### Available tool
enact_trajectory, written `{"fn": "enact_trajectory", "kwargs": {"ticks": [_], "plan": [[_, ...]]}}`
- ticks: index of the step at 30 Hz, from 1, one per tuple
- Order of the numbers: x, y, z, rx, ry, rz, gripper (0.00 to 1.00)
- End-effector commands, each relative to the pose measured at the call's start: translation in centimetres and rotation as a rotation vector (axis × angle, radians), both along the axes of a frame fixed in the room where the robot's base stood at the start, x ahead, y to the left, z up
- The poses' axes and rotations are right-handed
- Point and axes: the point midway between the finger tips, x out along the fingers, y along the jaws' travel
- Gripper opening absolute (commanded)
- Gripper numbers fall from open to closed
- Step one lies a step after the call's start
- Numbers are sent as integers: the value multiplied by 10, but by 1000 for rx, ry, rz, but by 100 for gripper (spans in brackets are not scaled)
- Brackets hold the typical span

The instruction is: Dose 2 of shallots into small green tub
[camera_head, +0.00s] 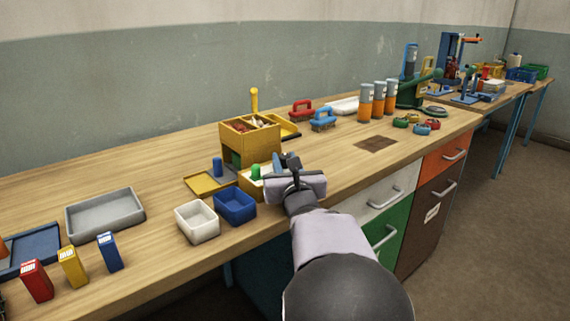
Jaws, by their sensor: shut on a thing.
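My gripper (285,163) is at the right of a yellow divided box (249,142), above the workbench. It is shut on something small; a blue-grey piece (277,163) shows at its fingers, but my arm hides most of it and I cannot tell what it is. The yellow box holds small brownish and pale items (254,123) in its top compartments; I cannot tell whether they are shallots. I cannot make out a small green tub.
A white tub (197,222) and a blue tub (235,206) stand at the front edge. A grey tray (104,213) and small cartons (73,267) are at left. Orange-grey cylinders (378,99) and brushes (322,119) stand behind.

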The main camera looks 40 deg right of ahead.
Motion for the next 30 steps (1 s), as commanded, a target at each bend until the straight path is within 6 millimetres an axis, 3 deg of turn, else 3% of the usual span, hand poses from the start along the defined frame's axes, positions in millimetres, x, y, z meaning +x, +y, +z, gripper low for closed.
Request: {"fn": "enact_trajectory", "kwargs": {"ticks": [5,6,8,20,30], "plan": [[0,0,1,-2,-1,0,2],[0,0,1,-2,-1,0,34],[0,0,1,-2,-1,0,43],[-3,2,1,-1,-2,0,43],[-36,19,2,-4,-3,-1,43]]}}
